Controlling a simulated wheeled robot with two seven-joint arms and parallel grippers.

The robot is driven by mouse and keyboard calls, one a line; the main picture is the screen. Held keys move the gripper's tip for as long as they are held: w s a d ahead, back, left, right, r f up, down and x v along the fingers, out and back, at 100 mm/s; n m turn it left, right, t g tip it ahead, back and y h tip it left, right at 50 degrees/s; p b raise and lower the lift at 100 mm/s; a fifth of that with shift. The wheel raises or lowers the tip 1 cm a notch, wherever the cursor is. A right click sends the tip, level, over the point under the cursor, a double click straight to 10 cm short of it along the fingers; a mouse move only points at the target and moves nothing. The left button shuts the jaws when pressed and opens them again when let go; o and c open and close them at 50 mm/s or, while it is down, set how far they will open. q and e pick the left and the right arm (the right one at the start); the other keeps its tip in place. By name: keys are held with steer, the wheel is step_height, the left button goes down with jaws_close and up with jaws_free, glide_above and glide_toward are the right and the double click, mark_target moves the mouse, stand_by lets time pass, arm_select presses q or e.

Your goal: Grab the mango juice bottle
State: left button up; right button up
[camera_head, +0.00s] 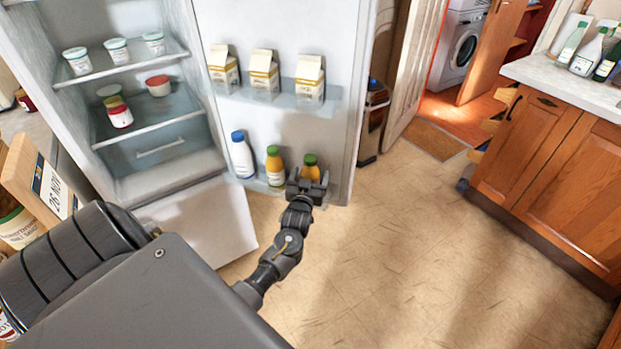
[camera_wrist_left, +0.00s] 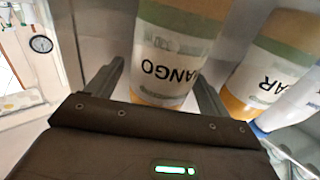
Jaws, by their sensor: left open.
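The mango juice bottle (camera_head: 311,166) stands at the right end of the lower fridge door shelf, with a dark green cap and orange contents. In the left wrist view its label (camera_wrist_left: 171,62) reads "ANGO" upside down. My left gripper (camera_head: 308,184) is at this bottle in the head view, covering its lower part. In the wrist view the two open fingers (camera_wrist_left: 160,88) lie on either side of the bottle; I cannot tell whether they touch it. My right gripper is not in view.
Another orange bottle (camera_head: 274,166) stands just left on the shelf, its label ending "AR" in the wrist view (camera_wrist_left: 273,70). A white bottle with blue cap (camera_head: 242,155) is farther left. Cartons (camera_head: 264,72) stand on the shelf above. Open floor (camera_head: 400,240) lies right.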

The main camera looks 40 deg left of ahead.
arm_select(q)
steer(key=c, duration=1.3)
steer(key=shift+r, duration=0.1)
